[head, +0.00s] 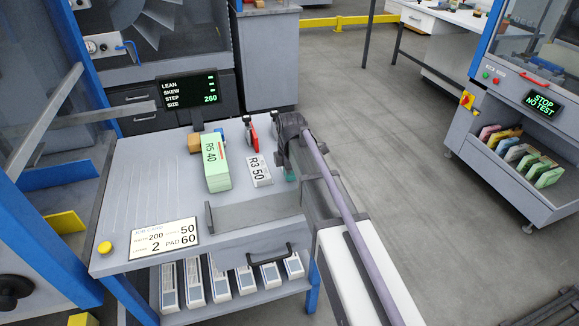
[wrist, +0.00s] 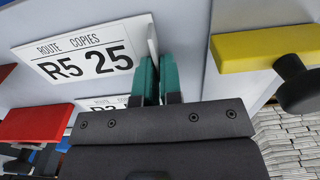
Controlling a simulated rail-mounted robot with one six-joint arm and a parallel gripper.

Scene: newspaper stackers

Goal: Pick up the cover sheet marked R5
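A white cover sheet marked R5 25 (wrist: 85,55), headed "route copies", fills the upper left of the wrist view. Its right edge reaches the green fingertips of my gripper (wrist: 160,78). The left fingertip overlaps that edge, and a narrow gap shows between the fingers. I cannot tell whether either finger touches the sheet. A second white card (wrist: 105,102), its marking partly hidden, shows below it. In the head view my gripper (head: 290,174) is at the table's right side, mostly hidden by my arm.
On the table (head: 140,180) stand a green stack marked R5 40 (head: 215,165) and a white stack marked R3 50 (head: 258,170). A job card (head: 150,240) lies in front. The wrist view shows a red block (wrist: 38,122) left and a yellow bar (wrist: 255,50) right.

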